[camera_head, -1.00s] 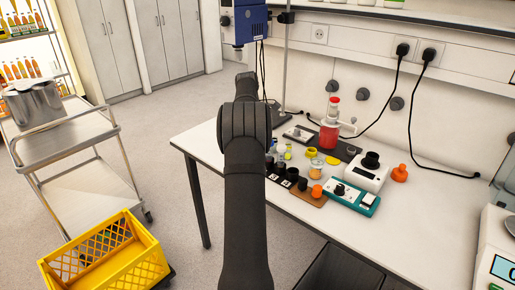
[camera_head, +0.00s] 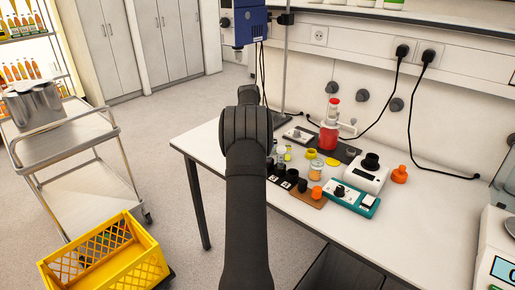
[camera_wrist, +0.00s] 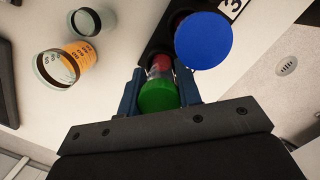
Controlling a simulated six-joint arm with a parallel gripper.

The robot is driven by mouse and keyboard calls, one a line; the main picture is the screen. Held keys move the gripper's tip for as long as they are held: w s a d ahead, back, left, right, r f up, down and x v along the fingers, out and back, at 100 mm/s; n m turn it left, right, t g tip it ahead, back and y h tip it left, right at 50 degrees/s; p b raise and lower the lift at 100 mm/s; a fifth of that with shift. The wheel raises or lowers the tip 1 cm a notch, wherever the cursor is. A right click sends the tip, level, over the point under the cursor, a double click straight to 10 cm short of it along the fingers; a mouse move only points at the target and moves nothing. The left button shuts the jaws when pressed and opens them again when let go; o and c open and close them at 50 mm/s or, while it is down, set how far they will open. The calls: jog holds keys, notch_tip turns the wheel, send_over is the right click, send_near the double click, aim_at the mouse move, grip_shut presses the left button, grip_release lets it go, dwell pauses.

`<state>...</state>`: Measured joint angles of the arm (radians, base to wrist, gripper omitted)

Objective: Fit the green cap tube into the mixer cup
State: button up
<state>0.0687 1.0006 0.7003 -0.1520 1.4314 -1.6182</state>
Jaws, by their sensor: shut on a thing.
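The green cap tube (camera_wrist: 158,92) stands between the fingers of my gripper (camera_wrist: 160,88) in the wrist view. Its green cap faces the camera and a red part shows beyond it. My gripper is shut on it. The tube's lower end is hidden, and I cannot tell whether it is still in the black rack. In the head view my arm hides the gripper and tube. A white device with a black round top (camera_head: 371,161), which looks like the mixer and its cup, stands on the bench to the right.
A blue cap (camera_wrist: 203,41) stands close beside my right finger, over a black rack marked 3. A teal device (camera_head: 350,197) and a red bottle (camera_head: 329,136) stand on the bench.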

notch_tip(320, 180, up, 9)
jog(key=shift+d, duration=0.1)
jog(key=s+d+r, duration=0.2)
jog(key=d, duration=0.8)
jog(key=s+d+r, duration=0.2)
jog(key=d, duration=0.8)
jog(key=s+d, duration=0.5)
jog(key=d, duration=0.4)
jog(key=s+d+f, duration=0.1)
jog(key=s+d, duration=0.4)
jog(key=d, duration=0.5)
jog(key=shift+s+d+f, duration=0.15)
jog(key=shift+s, duration=0.2)
jog(key=shift+f, duration=2.05)
jog(key=o, duration=1.1)
